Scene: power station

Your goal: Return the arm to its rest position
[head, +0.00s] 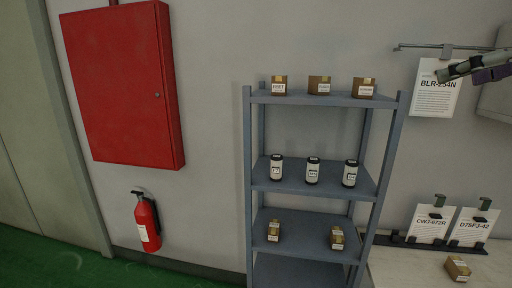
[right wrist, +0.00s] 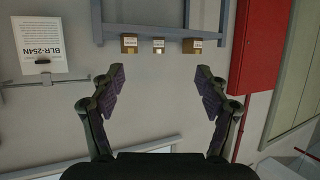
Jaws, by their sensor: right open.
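My right gripper (head: 474,68) comes in from the right edge of the head view, high up in front of the hanging sheet marked BLR-254N (head: 436,92). In the right wrist view my right gripper (right wrist: 160,88) has its two fingers wide apart with nothing between them. That view is upside down and shows the shelf's top boxes beyond the fingertips. The same sheet shows there at the left (right wrist: 47,45). My left gripper is not in the head view.
A grey shelf (head: 248,140) holds small boxes and dark-capped canisters (head: 312,172). A red cabinet (head: 120,85) and an extinguisher (head: 147,222) are on the wall at left. A light table (head: 410,272) at lower right bears a small box (head: 457,268) and clipped sheets (head: 430,224).

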